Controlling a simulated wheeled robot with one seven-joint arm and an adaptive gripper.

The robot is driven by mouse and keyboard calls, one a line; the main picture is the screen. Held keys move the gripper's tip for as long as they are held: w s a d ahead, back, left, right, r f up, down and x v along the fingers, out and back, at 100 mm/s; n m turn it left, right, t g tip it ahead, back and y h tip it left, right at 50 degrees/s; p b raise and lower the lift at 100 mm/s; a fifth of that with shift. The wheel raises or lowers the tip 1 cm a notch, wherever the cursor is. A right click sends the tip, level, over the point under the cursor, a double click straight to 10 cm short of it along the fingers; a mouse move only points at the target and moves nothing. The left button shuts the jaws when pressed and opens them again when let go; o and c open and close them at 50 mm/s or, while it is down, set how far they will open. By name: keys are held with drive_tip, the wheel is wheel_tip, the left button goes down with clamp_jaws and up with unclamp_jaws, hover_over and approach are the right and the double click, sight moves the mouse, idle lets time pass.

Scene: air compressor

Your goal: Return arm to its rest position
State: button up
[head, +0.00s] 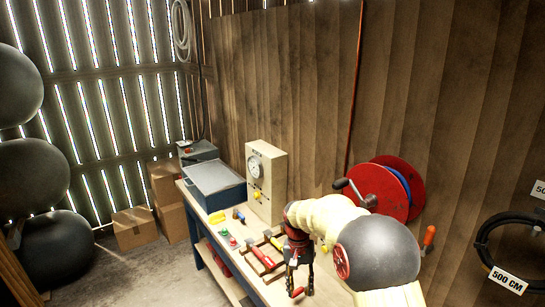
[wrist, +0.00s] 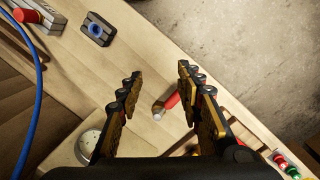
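My gripper (head: 299,288) hangs at the end of my cream-coloured arm, low over the workbench (head: 205,207) in the head view. In the wrist view my gripper (wrist: 158,88) has its two fingers spread wide apart, with nothing held between them. A red-handled tool (wrist: 172,101) lies on the bench top beyond the fingertips and shows through the gap. A red handle also shows at the fingertips in the head view (head: 297,292). My arm hides part of the bench.
A cream gauge box (head: 266,183) and a blue-grey case (head: 215,185) stand on the bench. A red hose reel (head: 384,191) is by the wooden wall. Red-handled tools (head: 262,257) lie left of my gripper. Cardboard boxes (head: 134,228) and dark round tanks (head: 33,174) stand at left, with floor between.

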drive_tip(key=s+d+r+n+t+b, duration=0.1)
drive_tip(key=s+r, duration=0.4)
drive_tip(key=s, duration=0.6)
drive_tip(key=s+d+r+t+b, duration=0.2)
drive_tip(key=s+d+r, duration=0.3)
drive_tip(key=s, duration=0.6)
drive_tip(key=s+d+r+n+t+b, duration=0.1)
drive_tip(key=s+d+r+t, duration=0.3)
drive_tip(key=s, duration=0.8)
drive_tip(key=shift+r+n+y+b, duration=0.3)
drive_tip(key=shift+r+y+b, duration=0.1)
drive_tip(key=shift+r+b, duration=0.45)
